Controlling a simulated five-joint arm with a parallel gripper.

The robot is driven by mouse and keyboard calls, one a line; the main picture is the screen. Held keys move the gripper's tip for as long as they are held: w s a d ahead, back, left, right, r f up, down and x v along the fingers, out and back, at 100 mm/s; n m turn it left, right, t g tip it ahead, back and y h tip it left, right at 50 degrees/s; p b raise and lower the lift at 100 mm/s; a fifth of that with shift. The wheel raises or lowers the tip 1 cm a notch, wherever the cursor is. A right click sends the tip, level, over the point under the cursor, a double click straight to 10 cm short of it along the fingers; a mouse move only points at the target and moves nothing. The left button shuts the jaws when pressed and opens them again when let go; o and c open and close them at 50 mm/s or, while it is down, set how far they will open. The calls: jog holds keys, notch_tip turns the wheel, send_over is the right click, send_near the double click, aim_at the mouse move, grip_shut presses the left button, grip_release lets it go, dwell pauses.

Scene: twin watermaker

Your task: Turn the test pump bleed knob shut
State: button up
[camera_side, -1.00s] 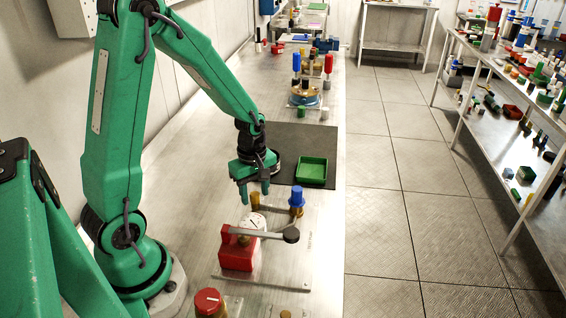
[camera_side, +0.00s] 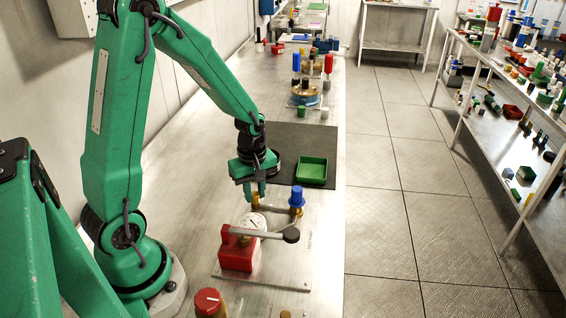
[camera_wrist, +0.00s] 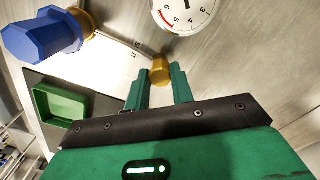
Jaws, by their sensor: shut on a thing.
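The test pump stands on a metal plate (camera_side: 290,270). It has a red body (camera_side: 236,252), a round white gauge (camera_side: 253,223) and a lever with a black end (camera_side: 291,235). A small brass knob (camera_wrist: 160,70), which I take for the bleed knob, sits by the gauge; it also shows in the side view (camera_side: 256,204). My gripper (camera_side: 255,196) points down over it, with its two green fingers (camera_wrist: 159,88) shut around the knob. The fingers partly hide the knob's far side. The gauge (camera_wrist: 185,14) is partly cut off in the wrist view.
A blue-capped brass valve (camera_side: 297,200) stands close to the right of my gripper. A green tray (camera_side: 312,170) lies on a dark mat (camera_side: 290,138) behind. A red-topped knob (camera_side: 207,300) stands in front. The bench right of the pump is clear.

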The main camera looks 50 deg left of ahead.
aim_at(255, 194)
jog(key=m, duration=0.3)
jog(key=shift+m, duration=0.4)
jog(key=m, duration=0.4)
jog(key=shift+m, duration=0.3)
jog(key=m, duration=0.4)
jog(key=shift+m, duration=0.3)
jog(key=m, duration=0.3)
jog(key=shift+m, duration=0.4)
jog(key=o, duration=1)
jog(key=shift+r, duration=0.15)
jog(key=shift+r, duration=3.75)
